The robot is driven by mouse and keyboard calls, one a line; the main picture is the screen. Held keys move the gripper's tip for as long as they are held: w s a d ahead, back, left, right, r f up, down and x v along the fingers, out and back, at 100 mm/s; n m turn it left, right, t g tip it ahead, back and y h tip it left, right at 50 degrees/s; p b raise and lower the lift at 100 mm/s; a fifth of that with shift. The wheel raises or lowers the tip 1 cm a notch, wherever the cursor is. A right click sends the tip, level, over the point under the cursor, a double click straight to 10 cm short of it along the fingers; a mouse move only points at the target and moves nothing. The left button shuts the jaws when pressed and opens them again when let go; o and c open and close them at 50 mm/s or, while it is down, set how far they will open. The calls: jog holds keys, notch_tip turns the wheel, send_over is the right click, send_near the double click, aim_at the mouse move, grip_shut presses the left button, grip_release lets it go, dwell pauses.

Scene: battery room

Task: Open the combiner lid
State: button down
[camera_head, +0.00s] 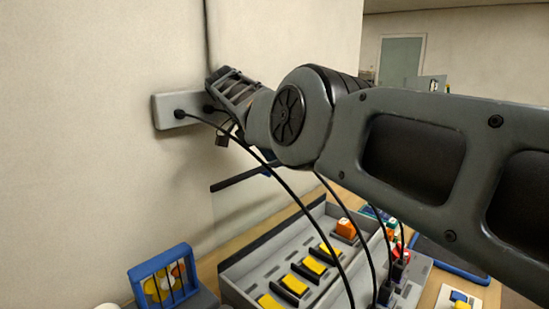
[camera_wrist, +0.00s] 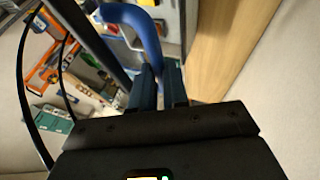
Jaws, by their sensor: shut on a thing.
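In the wrist view my gripper (camera_wrist: 160,78) is shut on a curved blue handle (camera_wrist: 136,22), which rises from between the fingertips. In the head view my arm hides the fingers and most of the handle. A clear panel with a dark edge bar (camera_head: 240,180), seemingly the combiner lid, stands raised and tilted near the wall, behind and above a grey combiner box (camera_head: 262,250). The handle's join to the panel is hidden. The open-topped box shows several yellow blocks and an orange one in its slots.
A grey wall box (camera_head: 168,113) has black cables that hang across to the combiner area. A blue barred frame (camera_head: 162,277) holding yellow and orange pieces stands at the lower left. A blue-rimmed tray (camera_head: 456,268) lies at the right. The bare wall is close on the left.

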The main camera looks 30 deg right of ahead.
jog(key=shift+s+a+f, duration=0.15)
jog(key=shift+a+f, duration=0.1)
jog(key=shift+f, duration=0.35)
jog(key=c, duration=1.4)
grip_release()
jog(key=shift+o, duration=1.4)
jog(key=shift+d+r, duration=0.1)
jog(key=shift+r, duration=0.2)
